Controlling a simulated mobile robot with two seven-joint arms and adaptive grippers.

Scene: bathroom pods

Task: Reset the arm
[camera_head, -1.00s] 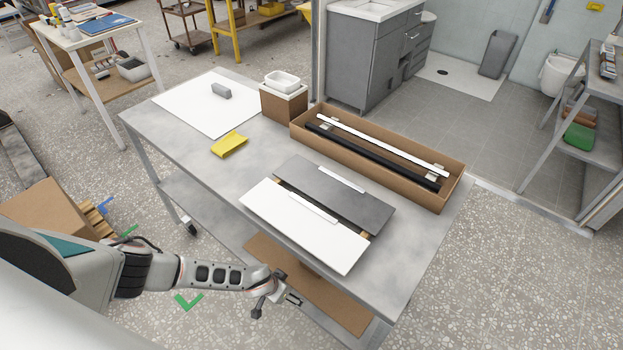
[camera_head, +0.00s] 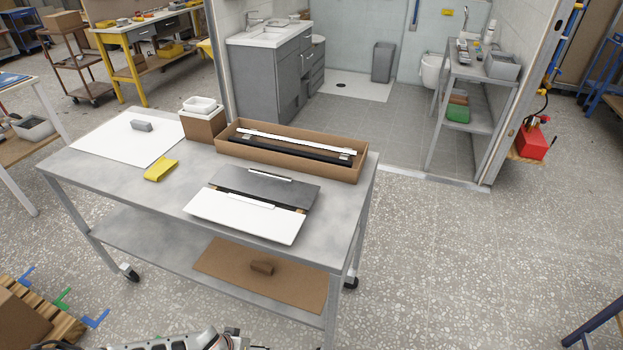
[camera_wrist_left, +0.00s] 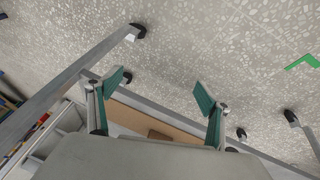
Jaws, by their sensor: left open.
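My left arm shows only at the bottom edge of the head view, with the left gripper (camera_head: 232,340) partly cut off there, low in front of the metal table (camera_head: 340,200). In the left wrist view the left gripper (camera_wrist_left: 160,80) is open, its two green-padded fingers wide apart with nothing between them. Behind the fingers are speckled floor, table legs and the brown sheet on the lower shelf. My right gripper is in neither view.
The table holds a white panel (camera_head: 240,217), a grey panel (camera_head: 290,188), a long cardboard box (camera_head: 362,170) with rails, a yellow piece (camera_head: 161,169) and a small brown box (camera_head: 203,126). Wooden pallets (camera_head: 62,320) stand at lower left.

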